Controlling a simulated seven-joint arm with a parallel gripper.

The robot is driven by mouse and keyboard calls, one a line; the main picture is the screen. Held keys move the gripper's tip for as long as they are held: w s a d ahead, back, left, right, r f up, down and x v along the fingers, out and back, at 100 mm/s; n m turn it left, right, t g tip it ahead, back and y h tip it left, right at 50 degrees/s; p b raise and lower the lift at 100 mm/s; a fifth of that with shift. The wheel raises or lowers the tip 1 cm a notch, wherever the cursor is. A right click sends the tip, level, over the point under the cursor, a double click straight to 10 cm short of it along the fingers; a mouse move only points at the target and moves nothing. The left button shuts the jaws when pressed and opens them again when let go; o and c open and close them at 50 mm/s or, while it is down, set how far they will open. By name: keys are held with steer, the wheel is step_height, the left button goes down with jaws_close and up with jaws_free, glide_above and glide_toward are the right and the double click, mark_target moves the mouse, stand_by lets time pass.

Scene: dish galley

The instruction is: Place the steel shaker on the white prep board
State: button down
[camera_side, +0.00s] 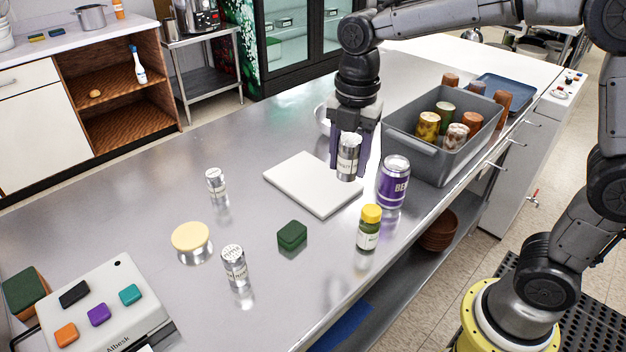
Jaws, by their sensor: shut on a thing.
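My gripper (348,172) points down and is shut on a steel shaker (348,158), which is upright between the fingers. The white prep board (300,188) lies flat on the steel counter, with the held shaker at its right corner in the picture. I cannot tell whether the shaker's base touches the board or is just above or behind it. Two similar shakers stand upright on the counter: one left of the board (216,183) and one nearer the front (234,266).
A purple can (393,183) stands close right of the held shaker, before a grey bin (420,155) of cans. A yellow-capped jar (369,230), green sponge (292,236) and yellow-topped round item (190,238) stand nearer. A white bowl (322,120) is partly hidden behind my gripper.

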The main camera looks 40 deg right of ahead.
steer(key=w+d+f+m, duration=0.1)
steer(key=w+d+m, duration=0.15)
steer(key=d, duration=0.35)
glide_above(312, 179)
steer(key=s, duration=0.1)
step_height(312, 179, down, 10)
steer(key=shift+r, duration=0.25)
steer(key=shift+w+f, duration=0.5)
steer(key=shift+f, duration=1.55)
steer(key=shift+f, duration=0.15)
steer(key=shift+c, duration=1.5)
jaws_free()
